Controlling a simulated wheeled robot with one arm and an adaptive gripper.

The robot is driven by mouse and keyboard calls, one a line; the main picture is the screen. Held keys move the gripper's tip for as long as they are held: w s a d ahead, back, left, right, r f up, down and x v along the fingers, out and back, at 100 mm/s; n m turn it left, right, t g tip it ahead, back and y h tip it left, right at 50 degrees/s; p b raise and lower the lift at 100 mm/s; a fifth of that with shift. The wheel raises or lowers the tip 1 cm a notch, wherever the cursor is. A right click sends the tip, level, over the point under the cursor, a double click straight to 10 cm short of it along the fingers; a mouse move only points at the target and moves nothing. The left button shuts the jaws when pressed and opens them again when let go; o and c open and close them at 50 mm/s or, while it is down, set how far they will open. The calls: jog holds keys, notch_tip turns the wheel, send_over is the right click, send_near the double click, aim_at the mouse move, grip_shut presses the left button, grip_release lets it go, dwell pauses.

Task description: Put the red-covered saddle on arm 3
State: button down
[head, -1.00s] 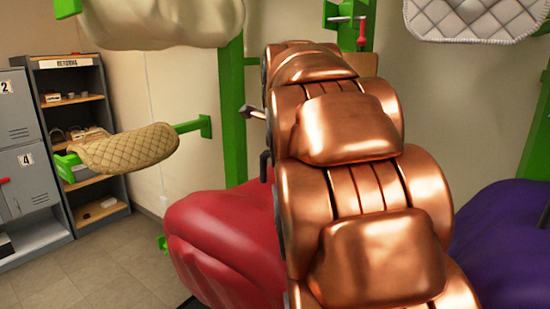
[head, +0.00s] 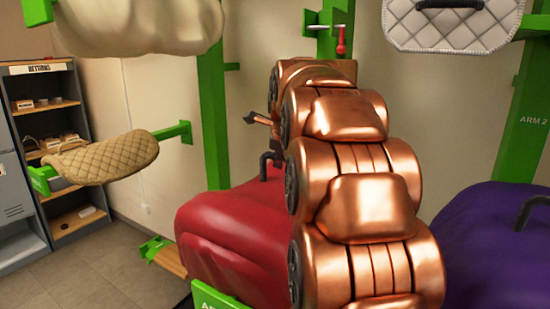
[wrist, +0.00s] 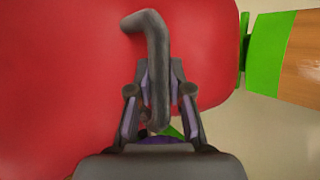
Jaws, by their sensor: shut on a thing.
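The red-covered saddle (head: 222,225) hangs at the centre of the head view, partly hidden behind my copper arm. Its dark bent handle (head: 266,165) shows at the top, beside my arm. In the wrist view the red cover (wrist: 60,80) fills the left and middle. My gripper (wrist: 158,92) is shut on the handle (wrist: 157,50), with one finger on each side. A green and wooden support arm (head: 165,256) sticks out left of the saddle, and a similar bar (wrist: 285,50) shows in the wrist view, right of the cover. A green label plate (head: 218,300) below is cut off; its number is unreadable.
A purple saddle (head: 480,250) hangs at right near the post marked ARM 2 (head: 535,122). A white quilted saddle (head: 450,25) and a cream one (head: 135,25) hang above. A tan quilted saddle (head: 95,160) sits left. Shelves (head: 60,150) stand far left.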

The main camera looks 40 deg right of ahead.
jog(key=d, duration=0.1)
jog(key=w+d+p, duration=0.1)
jog(key=d, duration=0.2)
jog(key=shift+w+d+f, duration=0.2)
jog(key=shift+w+d, duration=0.05)
jog(key=shift+d, duration=0.1)
jog(key=shift+s+f+b, duration=0.1)
jog(key=shift+f+b, duration=1.25)
jog(key=shift+f, duration=0.8)
jog(key=c, duration=1)
grip_release()
jog(key=shift+a, duration=0.1)
jog(key=shift+f, duration=0.1)
jog(key=v, duration=1.2)
